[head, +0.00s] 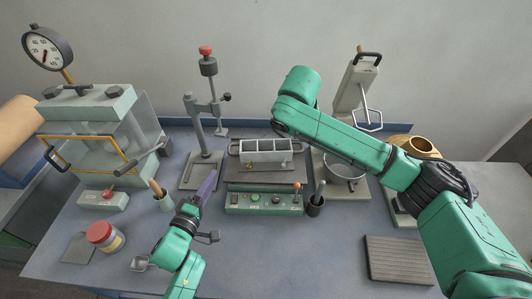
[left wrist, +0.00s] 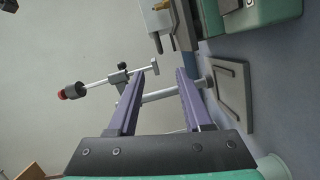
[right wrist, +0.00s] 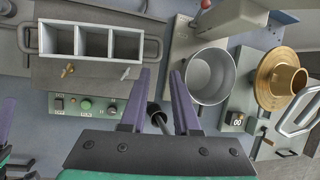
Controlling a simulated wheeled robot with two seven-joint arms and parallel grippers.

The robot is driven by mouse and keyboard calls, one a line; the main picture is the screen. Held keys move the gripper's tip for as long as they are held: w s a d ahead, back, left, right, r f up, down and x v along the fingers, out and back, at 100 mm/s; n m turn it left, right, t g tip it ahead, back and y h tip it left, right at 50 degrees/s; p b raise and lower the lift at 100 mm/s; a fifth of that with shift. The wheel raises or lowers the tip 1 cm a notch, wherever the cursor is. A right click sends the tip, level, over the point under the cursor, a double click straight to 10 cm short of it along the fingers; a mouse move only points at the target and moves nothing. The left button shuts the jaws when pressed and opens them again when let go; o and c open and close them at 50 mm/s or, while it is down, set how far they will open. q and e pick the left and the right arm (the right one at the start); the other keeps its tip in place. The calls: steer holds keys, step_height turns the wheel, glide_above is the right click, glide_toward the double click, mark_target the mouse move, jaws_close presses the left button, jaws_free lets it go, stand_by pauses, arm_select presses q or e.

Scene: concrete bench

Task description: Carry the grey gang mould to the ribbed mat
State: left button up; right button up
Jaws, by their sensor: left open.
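The grey gang mould (head: 266,150), a three-compartment open box with a bar handle at each end, sits on the dark plate of a green control unit (head: 264,203) mid-bench. It shows at upper left in the right wrist view (right wrist: 78,55). The ribbed mat (head: 398,262) lies bare at the bench's front right. My left gripper (head: 208,184) is open and empty, left of the mould; its purple fingers show apart in the left wrist view (left wrist: 160,85). My right gripper (right wrist: 163,80) is open and empty, with the mould to its left; it cannot be made out in the head view.
A steel bowl (head: 344,168) stands right of the mould, and a brass ring-shaped piece (head: 416,146) is beyond it. A stand with a red knob (head: 205,90) rises left of the mould. A dark cup (head: 316,203) stands at the unit's right. The front middle bench is clear.

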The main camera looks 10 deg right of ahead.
mark_target(229, 152)
arm_select(q)
steer(key=x, duration=1.3)
steer(key=shift+w+d, duration=0.1)
steer(key=shift+w, duration=0.25)
arm_select(e)
steer(key=x, duration=1.3)
steer(key=shift+w+d+f, duration=0.1)
steer(key=shift+w+f, duration=0.15)
steer(key=shift+w, duration=0.05)
arm_select(q)
steer(key=shift+s, duration=0.1)
arm_select(e)
steer(key=shift+s+r, duration=0.1)
steer(key=shift+s, duration=0.05)
arm_select(q)
steer(key=c, duration=0.4)
arm_select(e)
steer(key=c, duration=0.4)
arm_select(q)
jaws_close()
arm_select(e)
jaws_close()
